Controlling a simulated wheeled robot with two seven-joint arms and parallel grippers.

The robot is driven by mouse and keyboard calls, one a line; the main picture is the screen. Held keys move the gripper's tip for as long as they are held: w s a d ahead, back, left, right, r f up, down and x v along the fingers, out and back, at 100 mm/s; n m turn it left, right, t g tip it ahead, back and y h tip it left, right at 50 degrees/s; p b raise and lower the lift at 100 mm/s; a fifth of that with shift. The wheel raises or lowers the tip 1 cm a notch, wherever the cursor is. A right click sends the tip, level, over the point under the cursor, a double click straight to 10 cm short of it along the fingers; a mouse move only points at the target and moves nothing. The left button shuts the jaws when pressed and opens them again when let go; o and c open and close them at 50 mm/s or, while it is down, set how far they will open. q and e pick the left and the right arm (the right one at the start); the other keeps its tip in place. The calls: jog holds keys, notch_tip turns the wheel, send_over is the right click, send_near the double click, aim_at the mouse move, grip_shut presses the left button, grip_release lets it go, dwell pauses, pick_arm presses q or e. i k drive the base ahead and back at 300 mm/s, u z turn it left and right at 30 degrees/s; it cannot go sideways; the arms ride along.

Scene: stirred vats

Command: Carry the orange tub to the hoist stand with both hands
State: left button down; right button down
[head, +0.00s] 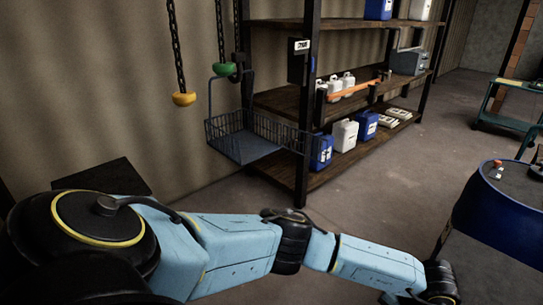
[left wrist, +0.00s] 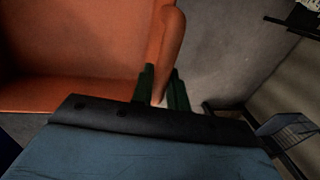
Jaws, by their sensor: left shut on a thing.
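The orange tub (left wrist: 75,55) fills the upper left of the left wrist view; it does not show in the head view. My left gripper (left wrist: 162,90) is shut on an upright orange part at the tub's right side, with a dark finger on each side of it. I cannot tell whether that part is a handle or the rim. In the head view my left arm reaches across to the lower right, and its gripper is out of frame. My right gripper is in neither view. I cannot pick out a hoist stand for certain; chains hang at the back left, with a yellow hook block (head: 184,99) and a green one (head: 224,69).
A blue wire basket (head: 245,147) hangs beside a wooden shelf rack (head: 287,101) holding blue and white canisters. A blue drum (head: 497,222) stands at the right, with a green cart (head: 503,122) behind it. The floor between rack and drum is clear.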

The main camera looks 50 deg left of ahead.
aim_at(100, 189)
jog(key=u, duration=2.75)
jog(key=i, duration=1.45)
jog(key=u, duration=0.45)
jog(key=i, duration=1.5)
